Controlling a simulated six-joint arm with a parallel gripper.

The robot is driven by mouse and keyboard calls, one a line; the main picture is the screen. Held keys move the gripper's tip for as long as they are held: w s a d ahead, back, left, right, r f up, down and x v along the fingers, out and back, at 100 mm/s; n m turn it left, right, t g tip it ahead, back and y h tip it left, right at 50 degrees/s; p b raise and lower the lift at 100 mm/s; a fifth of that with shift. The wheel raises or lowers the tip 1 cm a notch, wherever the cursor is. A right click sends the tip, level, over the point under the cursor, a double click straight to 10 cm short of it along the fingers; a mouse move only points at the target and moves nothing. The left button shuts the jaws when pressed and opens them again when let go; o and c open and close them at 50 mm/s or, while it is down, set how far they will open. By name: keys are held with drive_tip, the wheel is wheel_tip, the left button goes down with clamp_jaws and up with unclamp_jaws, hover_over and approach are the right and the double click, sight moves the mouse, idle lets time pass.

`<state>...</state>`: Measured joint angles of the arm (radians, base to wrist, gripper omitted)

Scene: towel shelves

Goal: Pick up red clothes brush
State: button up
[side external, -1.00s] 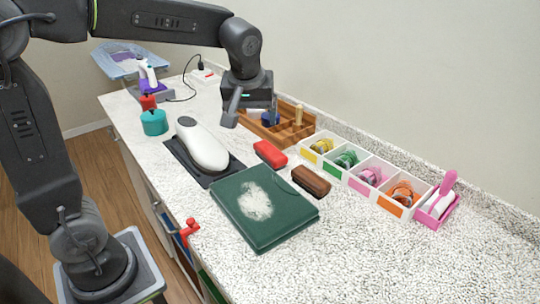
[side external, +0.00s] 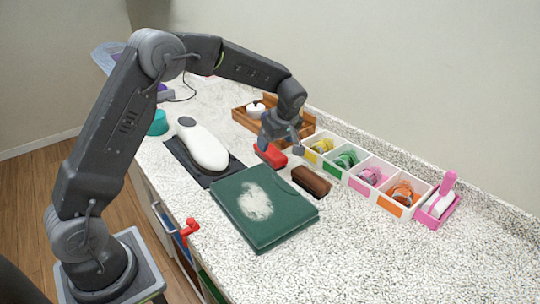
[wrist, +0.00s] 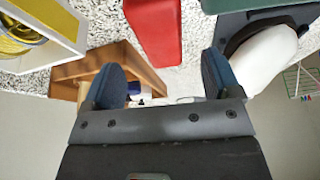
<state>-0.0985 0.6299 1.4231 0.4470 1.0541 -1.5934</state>
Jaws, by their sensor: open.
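The red clothes brush (side external: 268,156) lies on the speckled counter, left of a brown brush (side external: 311,181) and behind a folded green towel (side external: 262,208). My gripper (side external: 280,150) is low over the red brush in the side view and hides part of it. In the wrist view, the red brush (wrist: 153,30) shows beyond the gap between my open fingers (wrist: 162,80). Nothing is between the fingers. I cannot tell from the side view whether a finger touches the brush.
White bins (side external: 344,168) with coloured rolls stand close on the right. A wooden tray (side external: 240,113) stands behind my gripper. A white iron (side external: 203,145) lies on a dark pad to the left. A pink holder (side external: 437,208) stands at far right. The front right counter is clear.

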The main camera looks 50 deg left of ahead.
sight(270, 150)
drive_tip(key=shift+x, duration=3.35)
drive_tip(key=shift+a+r, duration=0.1)
drive_tip(key=shift+a, duration=0.05)
drive_tip(key=shift+c, duration=0.5)
drive_tip(key=c, duration=1)
drive_tip(key=shift+o, duration=0.2)
drive_tip(key=shift+r, duration=0.2)
wheel_tip(270, 150, up, 4)
drive_tip(key=shift+r, duration=0.1)
drive_tip(key=s+a+r, duration=0.6)
drive_tip(key=s+a, duration=0.1)
drive_tip(key=a, duration=0.1)
drive_tip(key=shift+s+a+r, duration=0.25)
drive_tip(key=shift+s+a, duration=0.1)
drive_tip(key=shift+s, duration=0.05)
